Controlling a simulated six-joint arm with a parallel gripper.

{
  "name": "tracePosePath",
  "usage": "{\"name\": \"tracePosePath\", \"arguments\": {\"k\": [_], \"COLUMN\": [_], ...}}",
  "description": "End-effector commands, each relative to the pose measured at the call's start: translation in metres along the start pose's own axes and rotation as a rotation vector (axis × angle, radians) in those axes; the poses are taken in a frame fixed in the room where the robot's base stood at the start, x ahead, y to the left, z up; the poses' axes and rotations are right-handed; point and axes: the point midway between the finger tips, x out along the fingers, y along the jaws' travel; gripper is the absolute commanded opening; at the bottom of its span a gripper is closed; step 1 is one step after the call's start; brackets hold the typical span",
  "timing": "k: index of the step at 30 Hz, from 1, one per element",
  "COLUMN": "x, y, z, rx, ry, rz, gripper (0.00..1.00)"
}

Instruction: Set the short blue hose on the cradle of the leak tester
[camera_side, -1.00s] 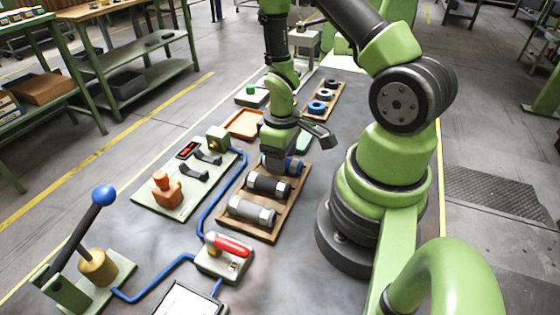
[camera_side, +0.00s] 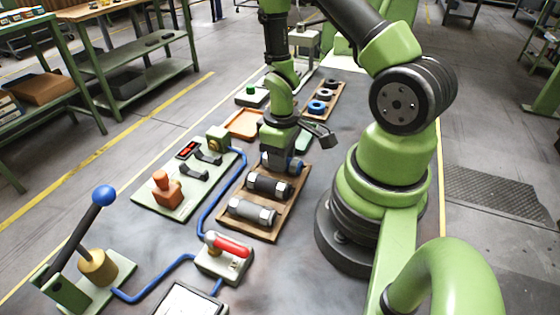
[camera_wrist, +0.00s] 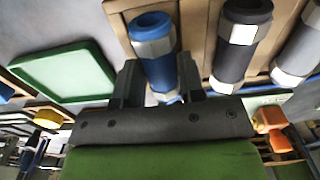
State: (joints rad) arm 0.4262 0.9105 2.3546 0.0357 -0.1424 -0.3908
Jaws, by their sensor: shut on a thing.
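The short blue hose (camera_wrist: 158,50) has pale end fittings and lies between my gripper's fingers (camera_wrist: 158,82) in the wrist view. In the side view my gripper (camera_side: 277,160) is down at the far end of the wooden rack (camera_side: 268,228), shut on the hose, and hides much of it; one blue end (camera_side: 297,166) shows on its right. I cannot tell whether the hose is clear of the rack. The leak tester (camera_side: 178,208) is a pale green plate left of the rack, with two dark cradle supports (camera_side: 206,157), a red display and an orange block. Its cradle is empty.
A blue tube runs between the tester and rack to a red-handled valve (camera_side: 230,245). A lever pump (camera_side: 98,265) stands front left. Behind are an orange tray (camera_side: 243,124) and a ring rack (camera_side: 322,105).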

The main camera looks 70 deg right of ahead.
Motion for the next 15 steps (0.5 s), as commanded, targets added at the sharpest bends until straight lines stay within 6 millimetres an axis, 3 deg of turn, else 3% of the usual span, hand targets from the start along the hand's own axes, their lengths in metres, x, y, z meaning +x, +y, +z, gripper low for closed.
{"name": "tracePosePath", "arguments": {"k": [15], "x": [-0.042], "y": [0.000], "z": [-0.001], "rx": [0.000], "ry": [0.004], "rz": [0.002], "gripper": [0.20]}}
